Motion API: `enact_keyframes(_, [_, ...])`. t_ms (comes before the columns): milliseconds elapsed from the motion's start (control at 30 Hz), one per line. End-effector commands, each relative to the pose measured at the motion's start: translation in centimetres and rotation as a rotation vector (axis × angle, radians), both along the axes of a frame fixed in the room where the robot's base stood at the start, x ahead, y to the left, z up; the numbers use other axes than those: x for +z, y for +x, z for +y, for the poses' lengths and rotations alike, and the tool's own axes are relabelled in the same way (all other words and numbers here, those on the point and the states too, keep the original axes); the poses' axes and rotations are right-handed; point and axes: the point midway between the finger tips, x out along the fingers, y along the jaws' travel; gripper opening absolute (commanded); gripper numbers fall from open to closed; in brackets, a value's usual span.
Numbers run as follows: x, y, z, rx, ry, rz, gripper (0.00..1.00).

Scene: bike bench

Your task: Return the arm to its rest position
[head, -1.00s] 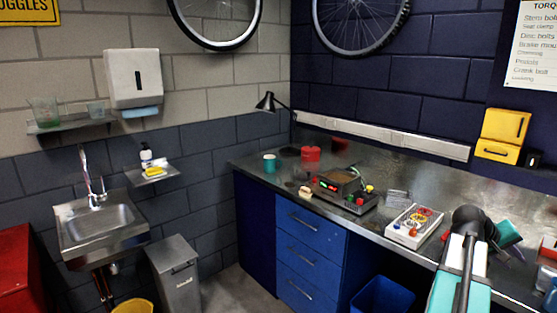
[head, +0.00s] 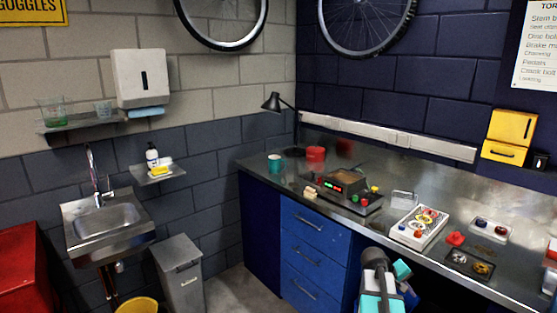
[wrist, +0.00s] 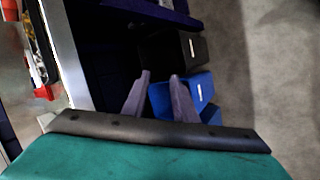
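My gripper (wrist: 159,74) shows in the wrist view with its two grey fingers apart and nothing between them. It points past the bench edge toward the dark space and blue fronts below. In the head view my arm is folded low at the bottom right, in front of the workbench (head: 270,163). The fingers cannot be made out there.
On the bench stand a device with a lit display (head: 345,189), a white tray of coloured parts (head: 418,228), a red knob (head: 455,239) and a dark tray with brass-coloured parts (head: 470,264). Blue drawers (head: 313,256) are left of my arm. A bin (head: 182,271) stands by the sink (head: 105,222).

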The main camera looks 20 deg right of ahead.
Motion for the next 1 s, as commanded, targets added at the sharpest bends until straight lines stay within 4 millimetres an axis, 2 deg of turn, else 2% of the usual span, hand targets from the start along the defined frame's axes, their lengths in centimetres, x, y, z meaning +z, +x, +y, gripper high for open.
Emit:
enact_keyframes(33, [-1.7,0.6,1.8,0.023,0.02,0.015,0.26])
enact_keyframes(233, [-7.5,2.0,8.1,0.095,0.098,0.067,0.26])
enact_keyframes(467, [-13.9,2.0,15.6,0.161,0.185,0.128,0.26])
enact_keyframes(767, [-21.3,-0.5,25.0,0.225,0.297,0.217,0.26])
enact_keyframes(1000, [-26.4,-4.3,31.9,0.252,0.383,0.295,0.26])
